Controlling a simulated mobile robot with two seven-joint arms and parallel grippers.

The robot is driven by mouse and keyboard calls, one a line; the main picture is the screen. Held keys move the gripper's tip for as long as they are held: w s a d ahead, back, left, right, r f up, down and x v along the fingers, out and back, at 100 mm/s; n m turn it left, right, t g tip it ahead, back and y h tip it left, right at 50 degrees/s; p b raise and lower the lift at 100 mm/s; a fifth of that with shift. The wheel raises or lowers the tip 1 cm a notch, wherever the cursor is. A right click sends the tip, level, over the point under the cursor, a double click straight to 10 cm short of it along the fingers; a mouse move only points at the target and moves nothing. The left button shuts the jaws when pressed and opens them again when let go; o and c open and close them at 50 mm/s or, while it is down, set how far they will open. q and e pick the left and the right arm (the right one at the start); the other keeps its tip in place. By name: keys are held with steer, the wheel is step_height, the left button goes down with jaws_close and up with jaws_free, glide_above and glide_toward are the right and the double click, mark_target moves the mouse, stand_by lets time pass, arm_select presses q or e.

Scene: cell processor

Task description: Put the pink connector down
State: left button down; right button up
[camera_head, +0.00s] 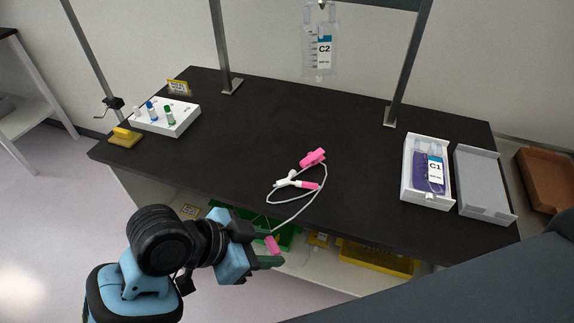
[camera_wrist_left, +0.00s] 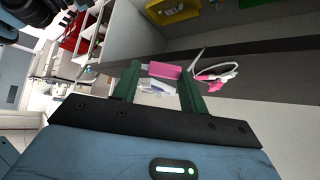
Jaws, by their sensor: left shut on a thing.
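My left gripper (camera_head: 272,256) is in front of the black table's near edge in the head view. It is shut on a pink connector (camera_head: 273,245), which sits between the green fingers. In the left wrist view the pink connector (camera_wrist_left: 164,71) spans between the two fingertips (camera_wrist_left: 160,84). A thin white tube runs from it up onto the table, to a white piece with a pink end (camera_head: 305,185) and a pink clamp-like part (camera_head: 313,157). My right gripper does not show.
The black table (camera_head: 240,140) has wide bare areas. A white rack with small vials (camera_head: 165,118) stands at the left. A white tray with bag C1 (camera_head: 427,172) and a grey tray (camera_head: 482,183) stand at the right. Bag C2 (camera_head: 320,48) hangs at the back.

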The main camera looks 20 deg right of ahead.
arm_select(q)
steer(key=w+d, duration=0.3)
steer(key=w, duration=0.1)
steer(key=w+d+f, duration=0.1)
steer(key=w+d, duration=0.1)
steer(key=w, duration=0.3)
steer(key=w+d, duration=0.3)
steer(key=w, duration=0.1)
steer(key=shift+w+d+f+b, duration=0.2)
steer(key=shift+d+f+b, duration=0.05)
steer(key=shift+d+b, duration=0.1)
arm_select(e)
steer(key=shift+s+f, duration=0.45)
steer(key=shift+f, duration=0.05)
arm_select(q)
steer(key=shift+f, duration=0.1)
steer(key=shift+f, duration=1.65)
steer(key=shift+f, duration=0.15)
steer(key=c, duration=0.8)
jaws_free()
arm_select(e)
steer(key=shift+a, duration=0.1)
arm_select(q)
steer(key=shift+o, duration=0.2)
